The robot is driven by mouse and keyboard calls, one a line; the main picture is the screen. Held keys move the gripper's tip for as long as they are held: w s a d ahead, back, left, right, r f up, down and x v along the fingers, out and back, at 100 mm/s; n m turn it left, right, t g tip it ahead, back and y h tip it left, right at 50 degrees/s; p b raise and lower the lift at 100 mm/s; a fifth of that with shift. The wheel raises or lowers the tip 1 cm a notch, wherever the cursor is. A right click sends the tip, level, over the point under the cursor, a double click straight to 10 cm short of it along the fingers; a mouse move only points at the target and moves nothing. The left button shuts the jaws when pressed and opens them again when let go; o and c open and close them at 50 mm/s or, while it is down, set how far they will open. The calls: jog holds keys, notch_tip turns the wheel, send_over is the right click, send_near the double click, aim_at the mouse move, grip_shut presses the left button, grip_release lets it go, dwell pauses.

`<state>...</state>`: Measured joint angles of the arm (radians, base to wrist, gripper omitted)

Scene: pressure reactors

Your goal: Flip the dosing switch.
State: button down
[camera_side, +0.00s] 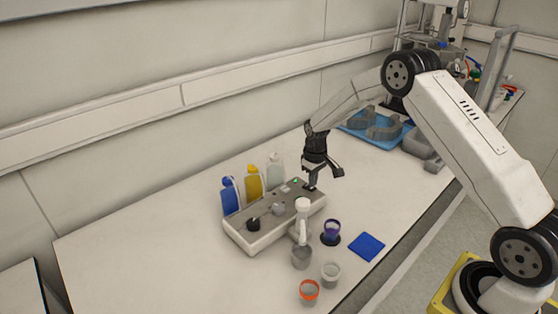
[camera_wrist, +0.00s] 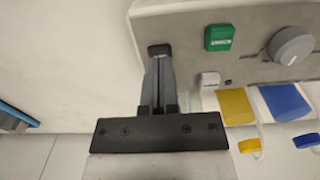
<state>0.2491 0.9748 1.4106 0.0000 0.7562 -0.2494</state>
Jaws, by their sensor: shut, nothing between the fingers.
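The grey dosing unit (camera_side: 262,236) stands on the bench, and part of its panel (camera_wrist: 185,25) fills the upper right of the wrist view. A green switch (camera_wrist: 218,37) and a small white switch or button (camera_wrist: 209,79) sit on the panel beside a grey knob (camera_wrist: 291,45). I cannot tell which control is the dosing switch. My gripper (camera_side: 311,186) is shut and empty, pointing down at the panel's far right end. In the wrist view its dark fingertips (camera_wrist: 159,50) lie over the panel near its left edge, left of both switches. Contact with the panel is unclear.
Blue (camera_side: 230,195), yellow (camera_side: 253,181) and clear (camera_side: 275,170) bottles stand behind the unit. A white stand (camera_side: 302,222), several cups and a blue pad (camera_side: 367,247) are in front. A blue tray (camera_side: 363,132) lies farther back. The left bench is clear.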

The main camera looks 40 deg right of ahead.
jog(key=shift+f, duration=0.7)
dwell(0.6)
jog(key=shift+r, duration=3.5)
jog(key=shift+s+a+r, duration=0.25)
jog(key=shift+a+r, duration=0.1)
jog(key=s+a+r+t, duration=0.1)
jog(key=s+a+r, duration=0.1)
jog(key=s+a, duration=0.2)
jog(key=s+a+r, duration=0.2)
jog(key=s+a, duration=0.2)
jog(key=s, duration=0.7)
jog(key=s+a+r+t, duration=0.1)
jog(key=s+a, duration=0.3)
jog(key=s, duration=0.4)
jog(key=shift+a+r+t, duration=0.25)
jog(key=shift+r+t, duration=0.05)
jog(key=shift+r, duration=0.35)
